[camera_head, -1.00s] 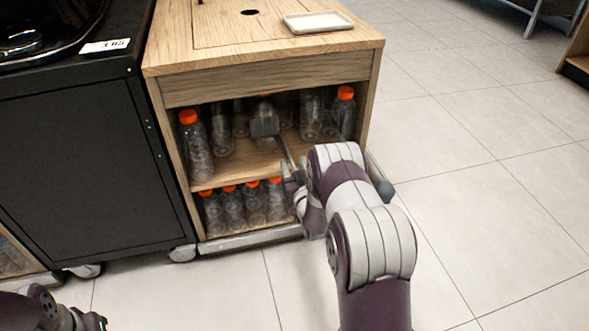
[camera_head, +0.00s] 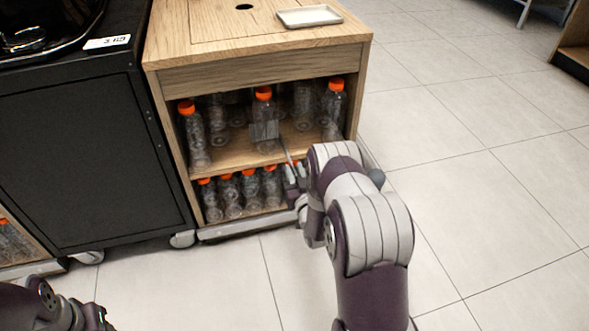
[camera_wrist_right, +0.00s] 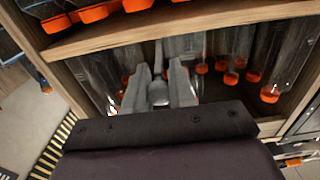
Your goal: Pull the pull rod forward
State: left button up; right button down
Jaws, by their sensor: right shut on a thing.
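The pull rod is a thin grey rod with a square grey plate (camera_head: 264,131) at its far end, in front of a bottle in the upper compartment of the wooden cabinet (camera_head: 262,79). My right gripper (camera_head: 292,174) is at the near end of the rod, in front of the cabinet's open front. In the right wrist view its two grey fingers (camera_wrist_right: 160,88) close around the rod's grey end (camera_wrist_right: 158,94). The fingers hide part of the rod. At the lower left of the head view only part of my left arm shows; its fingers are not visible.
Clear bottles with orange caps (camera_head: 194,131) stand in the upper compartment, and several more (camera_head: 229,194) stand on the lower level. A white tray (camera_head: 309,16) lies on the cabinet top. A black cabinet (camera_head: 85,160) stands close on the left. The tiled floor (camera_head: 500,215) at right is clear.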

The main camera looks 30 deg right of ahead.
jog(key=c, duration=1)
grip_release()
jog(key=shift+o, duration=0.2)
jog(key=shift+s, duration=0.2)
jog(key=p+v, duration=0.6)
jog(key=v, duration=0.6)
jog(key=shift+s, duration=0.2)
